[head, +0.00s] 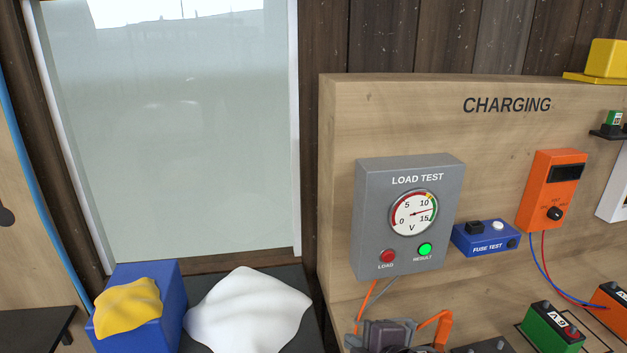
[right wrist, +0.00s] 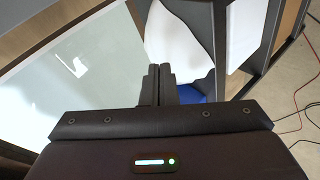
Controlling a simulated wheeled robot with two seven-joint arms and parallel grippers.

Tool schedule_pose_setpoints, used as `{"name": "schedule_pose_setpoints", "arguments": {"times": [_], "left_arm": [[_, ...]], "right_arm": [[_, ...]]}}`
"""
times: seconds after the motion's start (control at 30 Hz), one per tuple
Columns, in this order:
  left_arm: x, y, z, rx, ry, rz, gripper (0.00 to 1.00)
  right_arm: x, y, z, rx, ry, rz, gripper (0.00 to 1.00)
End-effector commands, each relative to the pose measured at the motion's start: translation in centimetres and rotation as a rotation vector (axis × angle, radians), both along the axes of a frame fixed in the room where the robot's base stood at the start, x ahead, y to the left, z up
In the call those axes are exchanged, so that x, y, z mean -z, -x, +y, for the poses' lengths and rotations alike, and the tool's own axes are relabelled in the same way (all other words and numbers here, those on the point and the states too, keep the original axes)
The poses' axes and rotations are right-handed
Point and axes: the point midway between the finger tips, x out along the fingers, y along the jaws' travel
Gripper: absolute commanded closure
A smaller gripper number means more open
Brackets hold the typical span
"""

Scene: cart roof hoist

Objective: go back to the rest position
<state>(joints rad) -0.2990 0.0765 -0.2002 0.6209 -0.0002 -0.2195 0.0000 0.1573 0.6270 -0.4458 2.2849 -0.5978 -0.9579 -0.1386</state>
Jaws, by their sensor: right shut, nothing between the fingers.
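My right gripper (head: 392,333) shows at the bottom edge of the head view, cut off by the frame. It is in front of the charging board, below the load tester. In the right wrist view the two dark fingers of my right gripper (right wrist: 160,72) are together with nothing between them. My left gripper is not in view.
The grey load tester (head: 408,215) hangs on the wooden charging board, with orange clamps (head: 437,326) beside my right gripper. A white cloth (head: 250,310) and a blue box (head: 140,325) with a yellow cloth (head: 128,306) lie left. A green battery (head: 553,328) stands right.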

Motion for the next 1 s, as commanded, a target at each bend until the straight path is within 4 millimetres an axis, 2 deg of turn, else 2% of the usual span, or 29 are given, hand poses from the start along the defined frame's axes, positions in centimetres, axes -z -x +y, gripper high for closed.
{"name": "schedule_pose_setpoints", "arguments": {"times": [0.07, 0.23, 0.4, 0.7, 0.87, 1.0], "left_arm": [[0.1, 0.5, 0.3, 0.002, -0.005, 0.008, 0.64], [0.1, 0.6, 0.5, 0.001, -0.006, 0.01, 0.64], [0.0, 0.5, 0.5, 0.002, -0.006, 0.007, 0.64], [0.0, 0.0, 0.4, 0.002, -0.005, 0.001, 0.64], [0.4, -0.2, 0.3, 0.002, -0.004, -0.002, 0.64], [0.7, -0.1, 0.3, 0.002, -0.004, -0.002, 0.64]], "right_arm": [[1.2, 1.3, -0.8, 0.163, -0.123, 0.097, 1.0], [4.5, 4.6, -5.0, 0.553, -0.324, 0.333, 1.0], [7.8, 8.6, -8.4, 0.841, -0.424, 0.528, 1.0], [12.0, 16.5, -12.2, 1.243, -0.519, 0.811, 1.0], [16.9, 15.2, -12.1, 1.247, -0.504, 0.823, 1.0], [21.6, 14.6, -12.0, 1.248, -0.492, 0.837, 1.0]]}}
